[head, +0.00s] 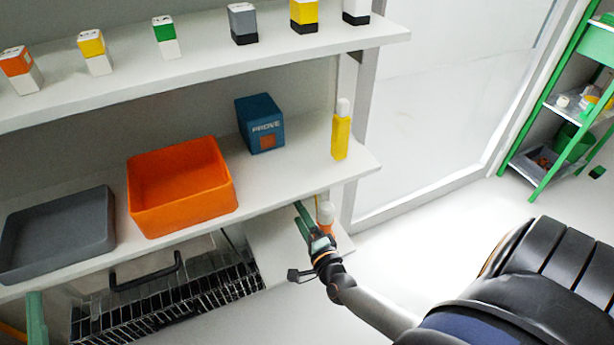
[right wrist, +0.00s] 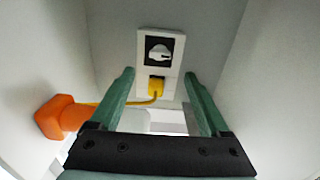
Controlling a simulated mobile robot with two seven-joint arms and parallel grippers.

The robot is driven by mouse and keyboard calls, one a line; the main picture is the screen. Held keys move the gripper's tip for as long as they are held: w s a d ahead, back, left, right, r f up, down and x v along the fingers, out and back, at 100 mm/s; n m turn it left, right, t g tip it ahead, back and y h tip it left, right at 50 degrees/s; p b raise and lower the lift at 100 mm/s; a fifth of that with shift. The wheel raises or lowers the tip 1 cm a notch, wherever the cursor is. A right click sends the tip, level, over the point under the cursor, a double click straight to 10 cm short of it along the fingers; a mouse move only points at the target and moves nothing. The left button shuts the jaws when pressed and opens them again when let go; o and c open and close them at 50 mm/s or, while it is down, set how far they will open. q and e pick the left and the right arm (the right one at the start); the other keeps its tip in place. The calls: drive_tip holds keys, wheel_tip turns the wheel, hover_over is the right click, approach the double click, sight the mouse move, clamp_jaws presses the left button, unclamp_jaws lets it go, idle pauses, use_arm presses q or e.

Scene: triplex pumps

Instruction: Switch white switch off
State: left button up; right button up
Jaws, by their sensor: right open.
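The white switch (right wrist: 159,53) is a rotary knob on a black square in a white wall plate, ahead in the right wrist view. Its grip lies roughly sideways. Below it a yellow plug (right wrist: 156,86) sits in the same plate. My right gripper (right wrist: 155,88) is open and empty. Its two green fingers point toward the plate, one on each side and below the knob, apart from it. In the head view my right gripper (head: 308,222) reaches under the middle shelf at its right end. The switch is hidden there.
An orange device (right wrist: 62,117) with a yellow cable stands left of my fingers. Side walls close in both sides of the recess. Above are the shelf (head: 290,165), an orange bin (head: 182,215), a blue box (head: 260,125) and a yellow bottle (head: 341,135).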

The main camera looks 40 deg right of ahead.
use_arm(q)
drive_tip(key=shift+w+a+f+n+g+y, duration=0.1)
drive_tip(key=shift+w+f+n+g+y, duration=0.2)
drive_tip(key=shift+f, duration=0.4)
drive_tip(key=shift+w+a+f+n+g+y, duration=0.15)
drive_tip(key=shift+w+f+n+y, duration=0.15)
drive_tip(key=shift+f, duration=0.35)
drive_tip(key=shift+w+d+f+n+g+y, duration=0.1)
drive_tip(key=shift+w+f+n+g+y, duration=0.25)
drive_tip(key=shift+f, duration=0.35)
use_arm(e)
drive_tip(key=shift+v, duration=2.1)
use_arm(q)
drive_tip(key=shift+s, duration=0.1)
